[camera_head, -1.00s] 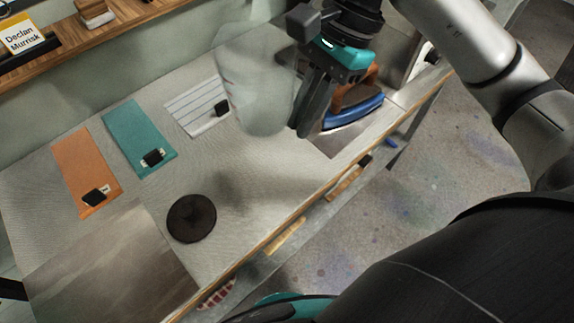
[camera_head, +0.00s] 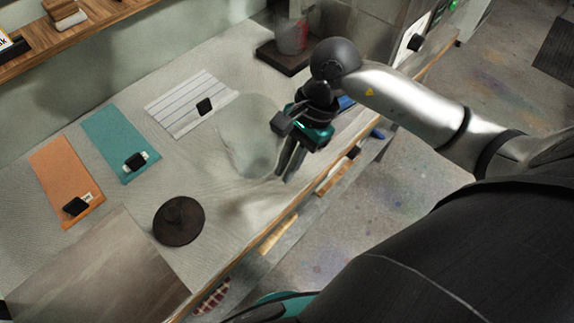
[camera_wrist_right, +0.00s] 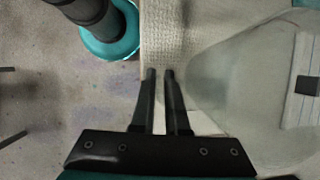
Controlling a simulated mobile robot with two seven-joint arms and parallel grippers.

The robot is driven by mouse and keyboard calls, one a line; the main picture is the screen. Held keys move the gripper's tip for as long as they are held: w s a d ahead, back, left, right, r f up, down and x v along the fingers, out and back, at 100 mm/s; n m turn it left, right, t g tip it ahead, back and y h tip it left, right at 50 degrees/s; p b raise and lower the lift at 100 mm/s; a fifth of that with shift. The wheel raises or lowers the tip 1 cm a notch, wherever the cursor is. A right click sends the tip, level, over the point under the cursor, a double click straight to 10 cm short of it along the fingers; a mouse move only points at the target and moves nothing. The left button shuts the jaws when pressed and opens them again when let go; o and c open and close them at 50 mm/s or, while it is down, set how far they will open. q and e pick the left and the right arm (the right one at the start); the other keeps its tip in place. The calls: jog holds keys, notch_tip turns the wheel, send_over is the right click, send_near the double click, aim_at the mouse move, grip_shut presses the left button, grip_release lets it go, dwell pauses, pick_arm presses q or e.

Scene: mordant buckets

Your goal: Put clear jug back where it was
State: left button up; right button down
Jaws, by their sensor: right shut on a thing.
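The clear jug (camera_head: 247,135) is a see-through, faintly grey vessel over the grey worktop in the head view. My right gripper (camera_head: 283,172) is at its right side, pointing down, shut on it. The grip is probably at its handle, which I cannot make out. In the right wrist view the fingers of my right gripper (camera_wrist_right: 160,75) are close together, and the clear jug (camera_wrist_right: 255,95) fills the right side. A soft shadow lies below the jug in the head view. I cannot tell whether its base touches the worktop. My left gripper is not in view.
Orange (camera_head: 66,180), teal (camera_head: 115,135) and striped white (camera_head: 180,105) cloths with black blocks lie along the back. A dark round piece (camera_head: 179,220) sits front left of the jug. A reddish vessel (camera_head: 291,37) stands on a dark base behind. The worktop's wooden front edge (camera_head: 275,222) is close.

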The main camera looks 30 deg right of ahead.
jog(key=shift+f, duration=0.25)
jog(key=shift+f, duration=0.15)
jog(key=c, duration=0.9)
grip_release()
jog(key=v, duration=1.2)
jog(key=shift+r, duration=0.25)
